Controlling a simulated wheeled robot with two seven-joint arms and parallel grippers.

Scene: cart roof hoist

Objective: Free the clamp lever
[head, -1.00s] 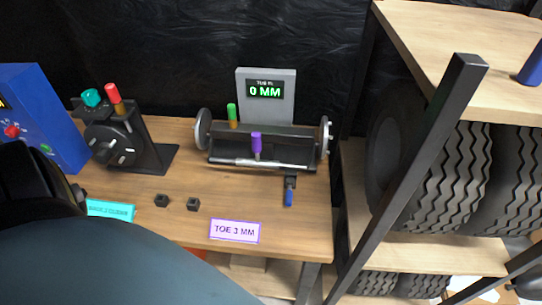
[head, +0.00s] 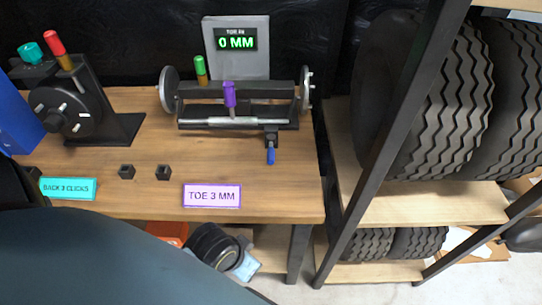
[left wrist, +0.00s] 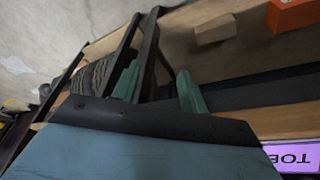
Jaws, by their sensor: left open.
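The clamp lever looks to be the small blue-handled lever (head: 271,155) hanging from a black block at the right front of the toe rig (head: 240,112). The rig's display (head: 236,39) reads 0 MM. A purple knob (head: 229,94) and a green knob (head: 201,70) stand on the rig. My left gripper (left wrist: 158,68) shows two green fingers, apart and with nothing between them, in the left wrist view. It is in front of the bench, away from the lever. My right gripper is not in view.
A TOE 3 MM label (head: 212,196) and a BACK 3 CLICKS label (head: 68,189) lie along the bench front, near two small black blocks. A black knob stand (head: 98,115) is at left. A tyre rack's dark post (head: 388,140) rises at right. An orange box (left wrist: 294,12) sits low.

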